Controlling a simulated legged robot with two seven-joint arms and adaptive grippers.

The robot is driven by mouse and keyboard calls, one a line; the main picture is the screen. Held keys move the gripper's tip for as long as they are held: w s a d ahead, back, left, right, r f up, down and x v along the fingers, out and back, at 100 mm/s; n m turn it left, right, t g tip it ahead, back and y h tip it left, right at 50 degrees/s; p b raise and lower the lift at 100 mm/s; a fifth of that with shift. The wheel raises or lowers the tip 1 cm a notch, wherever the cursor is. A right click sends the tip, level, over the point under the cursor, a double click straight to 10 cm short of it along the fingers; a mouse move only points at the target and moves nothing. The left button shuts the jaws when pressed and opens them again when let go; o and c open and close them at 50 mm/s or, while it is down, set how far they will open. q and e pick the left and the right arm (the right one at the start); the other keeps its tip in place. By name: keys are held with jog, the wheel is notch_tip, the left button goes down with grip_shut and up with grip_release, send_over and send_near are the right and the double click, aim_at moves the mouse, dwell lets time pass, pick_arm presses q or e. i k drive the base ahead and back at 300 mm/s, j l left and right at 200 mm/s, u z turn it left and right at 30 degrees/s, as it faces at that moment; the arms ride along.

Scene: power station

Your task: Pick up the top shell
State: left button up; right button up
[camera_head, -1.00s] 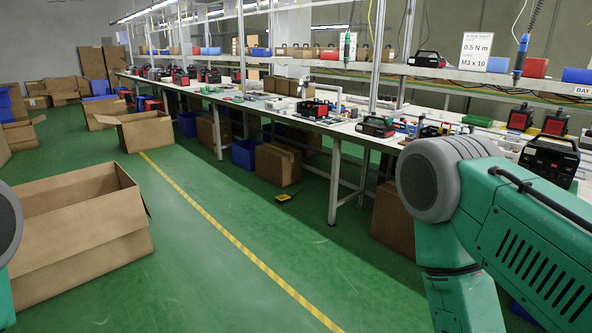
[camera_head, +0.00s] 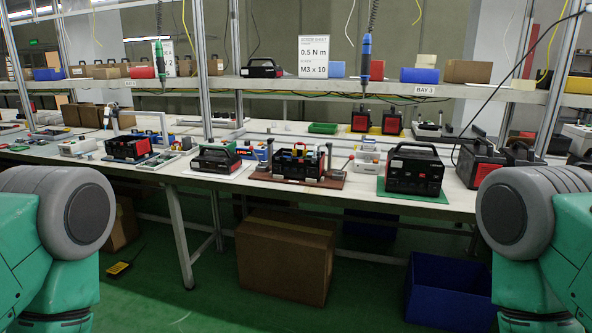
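I cannot tell for sure which part is the top shell. A black case with a carry handle (camera_head: 217,157) lies on a white sheet on the bench, left of centre. Right of it, an open power station body (camera_head: 298,162) with coloured parts inside stands on a brown mat. Further right, a closed black unit with a handle (camera_head: 413,170) stands on a green mat. Neither of my grippers is in view. Only green and grey links of my two arms show at the lower left and lower right, apart from the bench.
The long white bench (camera_head: 350,197) crosses the view. A shelf (camera_head: 300,83) above it carries bins and boxes. A green screwdriver (camera_head: 160,62) and a blue one (camera_head: 366,55) hang over it. Below are a cardboard box (camera_head: 285,254) and a blue bin (camera_head: 448,292).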

aim_at(212, 162)
jog(key=i+j+z, duration=0.15)
jog(key=z, duration=0.5)
jog(key=i+j+z, duration=0.3)
jog(key=j, duration=0.45)
jog(key=j+z, duration=0.3)
jog(key=j, duration=0.4)
jog(key=i+j+z, duration=0.25)
jog(key=j, duration=0.55)
jog(key=k, duration=0.1)
